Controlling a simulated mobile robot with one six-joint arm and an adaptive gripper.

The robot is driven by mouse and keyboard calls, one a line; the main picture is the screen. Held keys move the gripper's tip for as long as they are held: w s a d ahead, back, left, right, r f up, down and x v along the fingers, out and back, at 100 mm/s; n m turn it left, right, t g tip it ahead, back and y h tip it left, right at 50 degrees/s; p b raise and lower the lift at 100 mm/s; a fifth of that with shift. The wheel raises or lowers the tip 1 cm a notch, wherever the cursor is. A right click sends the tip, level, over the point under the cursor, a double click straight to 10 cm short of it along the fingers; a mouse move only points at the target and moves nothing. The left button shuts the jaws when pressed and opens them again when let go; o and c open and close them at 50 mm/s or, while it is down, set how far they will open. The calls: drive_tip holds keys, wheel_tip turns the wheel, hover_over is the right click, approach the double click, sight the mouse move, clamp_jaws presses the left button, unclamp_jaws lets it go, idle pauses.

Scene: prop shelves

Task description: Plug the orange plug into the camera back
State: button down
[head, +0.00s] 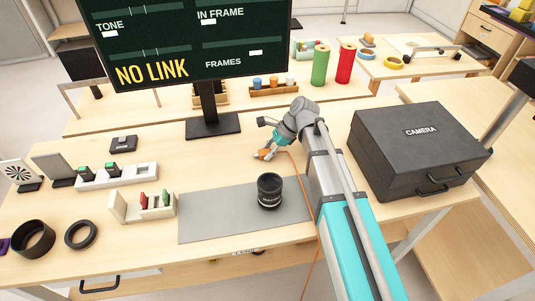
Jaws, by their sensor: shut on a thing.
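My gripper (264,154) is at the end of my arm, low over the table behind the grey mat. It is shut on the orange plug (262,155), which is small and partly hidden by the fingers. An orange cable (304,187) runs from there along my arm and down past the table's front edge. A black cylinder (269,191), like a lens or camera body, stands upright on the grey mat (210,216), in front of my gripper and apart from it. No socket shows clearly, and I cannot tell which part is the camera back.
A black case marked CAMERA (420,150) stands right of my arm. A monitor (186,42) reading NO LINK stands behind. White racks (117,177) and black rings (80,235) lie to the left. The mat is otherwise clear.

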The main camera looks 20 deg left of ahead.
drive_tip(key=shift+r, duration=0.1)
drive_tip(key=shift+s+r+p, duration=0.1)
drive_tip(key=shift+r+p, duration=2.3)
drive_tip(key=shift+p, duration=0.15)
drive_tip(key=p+v, duration=0.5)
drive_tip(key=v, duration=0.2)
drive_tip(key=shift+w+d+f, duration=0.2)
drive_tip(key=shift+d+f, duration=0.1)
drive_tip(key=shift+d, duration=0.1)
drive_tip(key=shift+r, duration=0.1)
wheel_tip(320, 180, up, 19)
drive_tip(key=p, duration=1.9)
hover_over(268, 151)
drive_tip(key=w+d, duration=0.3)
drive_tip(key=d, duration=0.1)
drive_tip(key=shift+s+d+r, duration=0.1)
drive_tip(key=shift+s, duration=0.15)
drive_tip(key=shift+d, duration=0.1)
